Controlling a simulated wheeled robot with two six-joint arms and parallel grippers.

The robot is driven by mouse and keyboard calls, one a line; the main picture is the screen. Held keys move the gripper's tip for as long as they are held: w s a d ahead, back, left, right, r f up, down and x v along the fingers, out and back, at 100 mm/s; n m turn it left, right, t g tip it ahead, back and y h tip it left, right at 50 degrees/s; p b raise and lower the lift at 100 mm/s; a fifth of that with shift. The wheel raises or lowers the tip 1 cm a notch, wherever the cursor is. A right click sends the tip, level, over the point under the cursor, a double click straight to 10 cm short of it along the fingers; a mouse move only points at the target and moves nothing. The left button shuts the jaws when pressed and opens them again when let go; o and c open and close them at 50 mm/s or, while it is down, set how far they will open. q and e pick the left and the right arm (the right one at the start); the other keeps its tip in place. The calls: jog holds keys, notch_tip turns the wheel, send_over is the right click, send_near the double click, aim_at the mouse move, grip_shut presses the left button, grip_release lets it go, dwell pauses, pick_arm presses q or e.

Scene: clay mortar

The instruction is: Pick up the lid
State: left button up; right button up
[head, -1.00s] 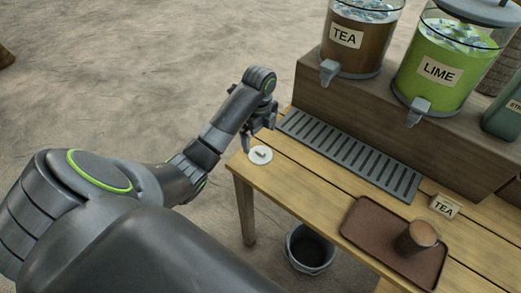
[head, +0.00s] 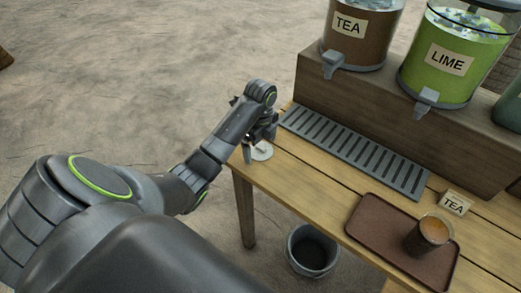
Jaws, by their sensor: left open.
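The lid (head: 262,152) is a small white disc lying flat on the left end of the wooden table. My left gripper (head: 256,146) is open and right at the lid, with its fingers pointing down. It hides part of the lid, including its middle. I cannot tell whether the fingers touch it. My right gripper is not in view.
A grey slotted drip tray (head: 355,150) lies behind the lid. The tea dispenser (head: 362,30) and the lime dispenser (head: 455,60) stand on a wooden riser. A brown tray (head: 385,240) holds a filled cup (head: 430,234) by a tea sign (head: 455,203). A bucket (head: 311,250) stands below.

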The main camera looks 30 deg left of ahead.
aim_at(261, 145)
pick_arm(q)
jog(key=c, duration=1.1)
jog(key=shift+r, duration=0.7)
notch_tip(261, 145, up, 9)
jog(key=p, duration=0.7)
jog(key=shift+f+p, duration=0.2)
jog(key=shift+p, duration=0.15)
